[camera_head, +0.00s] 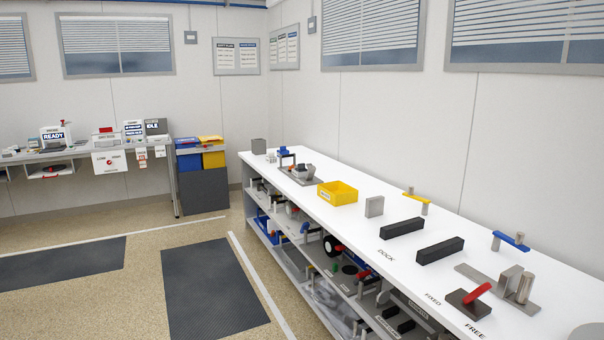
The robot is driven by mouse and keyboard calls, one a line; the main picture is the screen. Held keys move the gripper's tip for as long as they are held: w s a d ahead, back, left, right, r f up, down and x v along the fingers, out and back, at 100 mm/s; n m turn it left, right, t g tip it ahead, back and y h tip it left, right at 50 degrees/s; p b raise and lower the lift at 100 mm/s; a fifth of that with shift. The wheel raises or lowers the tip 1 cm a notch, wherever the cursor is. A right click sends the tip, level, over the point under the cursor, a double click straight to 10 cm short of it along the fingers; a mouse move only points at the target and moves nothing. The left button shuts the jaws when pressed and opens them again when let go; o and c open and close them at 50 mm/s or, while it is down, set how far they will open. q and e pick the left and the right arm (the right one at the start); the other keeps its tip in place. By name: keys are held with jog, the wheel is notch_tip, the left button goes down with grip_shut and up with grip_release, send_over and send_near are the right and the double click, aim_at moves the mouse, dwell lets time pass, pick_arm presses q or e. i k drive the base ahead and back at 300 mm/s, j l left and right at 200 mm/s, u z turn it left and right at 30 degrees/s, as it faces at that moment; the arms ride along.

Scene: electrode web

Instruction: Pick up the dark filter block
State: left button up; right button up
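Two long black blocks lie on the white bench (345,237), one nearer (440,250) and one just behind it (402,227), close to the printed word DOCK. A smaller, lighter grey block (374,206) stands upright behind the black blocks. No label shows which of these is the dark filter block. All of them stand free, with nothing holding them. Neither of my grippers is in view.
A yellow bin (337,193) stands mid-bench. A red-handled clamp (470,301) and metal posts (524,286) stand at the near right, with a blue-arm stand (510,241) and a yellow-arm stand (416,199) at the back. Open floor with a dark mat (211,288) lies left of the bench.

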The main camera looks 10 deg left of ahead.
aim_at(301, 167)
jog(key=i+j+u, duration=0.3)
jog(key=i, duration=0.2)
jog(key=i+j+u, duration=0.1)
jog(key=i+u, duration=0.25)
jog(key=i, duration=0.15)
jog(key=i+u, duration=0.2)
jog(key=i, duration=1.2)
jog(key=i+j+z, duration=0.15)
jog(key=i+z, duration=0.35)
jog(key=i, duration=0.15)
jog(key=i+j+z, duration=1.45)
jog(key=j, duration=0.4)
